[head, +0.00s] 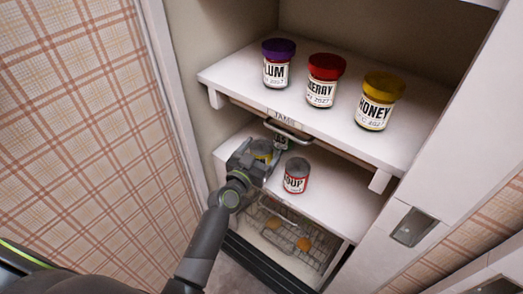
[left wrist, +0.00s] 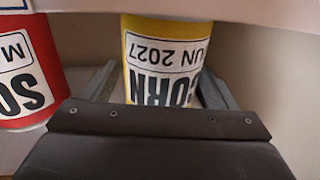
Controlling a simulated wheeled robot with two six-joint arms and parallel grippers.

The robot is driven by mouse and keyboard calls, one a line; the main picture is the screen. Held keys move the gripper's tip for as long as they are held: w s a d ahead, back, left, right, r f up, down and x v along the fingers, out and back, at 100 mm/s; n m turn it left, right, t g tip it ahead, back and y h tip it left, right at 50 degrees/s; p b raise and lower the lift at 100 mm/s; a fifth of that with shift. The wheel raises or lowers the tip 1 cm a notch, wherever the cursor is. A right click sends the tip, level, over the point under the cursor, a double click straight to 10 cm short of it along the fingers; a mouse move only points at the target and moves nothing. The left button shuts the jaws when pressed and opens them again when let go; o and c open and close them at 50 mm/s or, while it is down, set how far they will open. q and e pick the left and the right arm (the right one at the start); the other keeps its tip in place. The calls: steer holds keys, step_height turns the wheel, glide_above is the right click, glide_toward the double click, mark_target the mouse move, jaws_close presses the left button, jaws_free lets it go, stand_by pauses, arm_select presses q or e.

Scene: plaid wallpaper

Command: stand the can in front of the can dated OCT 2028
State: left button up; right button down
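A yellow can labelled CORN, JUN 2027 (left wrist: 165,60) stands on the lower shelf; it also shows in the head view (head: 262,148), partly covered by my gripper. My left gripper (head: 264,158) reaches in at it. In the left wrist view its fingers flank the can, with a narrow gap at the left finger. A red and white SOUP can (head: 296,177) stands to the right of it; in the left wrist view it shows at the left edge (left wrist: 25,70), its date cut off after an M. I cannot read OCT 2028 on any can. My right gripper is out of view.
The upper shelf (head: 235,77) holds a purple-lidded jar (head: 277,65), a red-lidded jar (head: 324,80) and a yellow-lidded HONEY jar (head: 380,100). Its front edge overhangs the cans. A wire basket (head: 320,262) sits below. The lower shelf (head: 345,205) is clear right of the soup.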

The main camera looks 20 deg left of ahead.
arm_select(q)
steer(key=shift+r, duration=0.15)
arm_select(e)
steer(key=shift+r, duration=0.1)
arm_select(q)
steer(key=shift+s, duration=0.25)
steer(key=s+a+f+n+g, duration=0.1)
steer(key=s+f+g, duration=0.3)
steer(key=s, duration=0.8)
steer(key=s+a+f+n+g+y+b, duration=0.1)
steer(key=s+a+f+g, duration=0.3)
steer(key=s, duration=0.9)
steer(key=s+a+f+n+g+y+b, duration=0.1)
steer(key=s+f+g, duration=0.4)
steer(key=s, duration=0.7)
step_height(320, 180, down, 2)
steer(key=shift+s+a+f+n+g, duration=0.1)
steer(key=shift+s+a+n+g, duration=0.2)
steer(key=shift+a, duration=0.55)
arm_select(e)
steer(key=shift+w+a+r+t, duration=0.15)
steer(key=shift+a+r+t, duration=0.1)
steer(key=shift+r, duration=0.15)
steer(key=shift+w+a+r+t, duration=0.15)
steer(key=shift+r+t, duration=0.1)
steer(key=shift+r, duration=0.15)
